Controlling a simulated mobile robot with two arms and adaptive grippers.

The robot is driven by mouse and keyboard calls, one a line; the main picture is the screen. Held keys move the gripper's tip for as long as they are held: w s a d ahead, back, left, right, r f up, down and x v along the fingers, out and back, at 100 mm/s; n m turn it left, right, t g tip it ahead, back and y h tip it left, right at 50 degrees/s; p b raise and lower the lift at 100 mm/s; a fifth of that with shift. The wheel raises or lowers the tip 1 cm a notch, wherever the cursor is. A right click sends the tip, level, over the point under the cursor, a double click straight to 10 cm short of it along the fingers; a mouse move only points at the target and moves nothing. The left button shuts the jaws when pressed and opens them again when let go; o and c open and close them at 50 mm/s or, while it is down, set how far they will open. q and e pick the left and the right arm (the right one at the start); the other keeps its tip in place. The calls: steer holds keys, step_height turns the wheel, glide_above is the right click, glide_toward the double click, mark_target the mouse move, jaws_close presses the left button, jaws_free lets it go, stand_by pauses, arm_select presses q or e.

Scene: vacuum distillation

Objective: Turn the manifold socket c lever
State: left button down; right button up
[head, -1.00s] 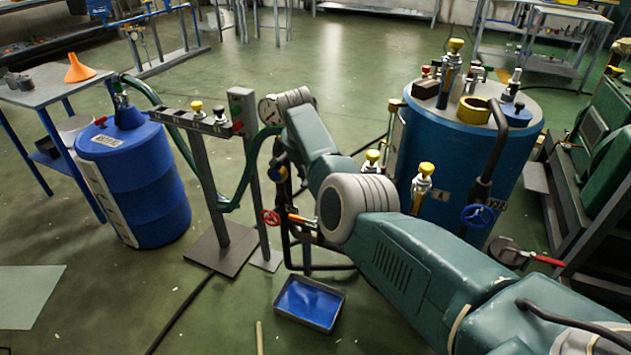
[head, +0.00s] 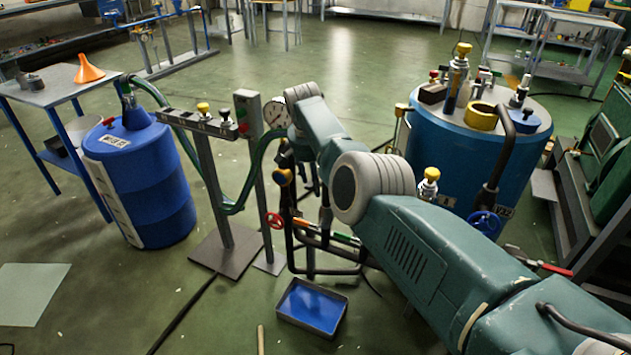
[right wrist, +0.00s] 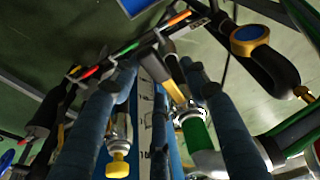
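The manifold (head: 325,235) is a low dark pipe frame left of the blue tank in the head view, partly behind my right arm. Coloured levers show along it, including an orange one (head: 304,222) and a green one (head: 346,239). The right wrist view shows its bar (right wrist: 125,50) with orange, green and red levers beyond my fingers; I cannot tell which is socket c. My right gripper (right wrist: 158,64) is open, its two dark fingers apart. A yellow lever-like piece (right wrist: 174,88) and a green-banded fitting (right wrist: 196,135) show between them; contact is unclear. My left gripper is out of view.
A blue drum (head: 150,190) and a valve stand (head: 215,180) are at left. The large blue tank (head: 455,155) with several fittings stands at right. A blue-bottomed tray (head: 312,305) lies on the floor in front. A green hose (head: 245,185) hangs near the manifold.

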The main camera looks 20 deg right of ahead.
steer(key=shift+s+f, duration=0.1)
steer(key=shift+f, duration=0.05)
steer(key=v, duration=1.2)
stand_by(0.3)
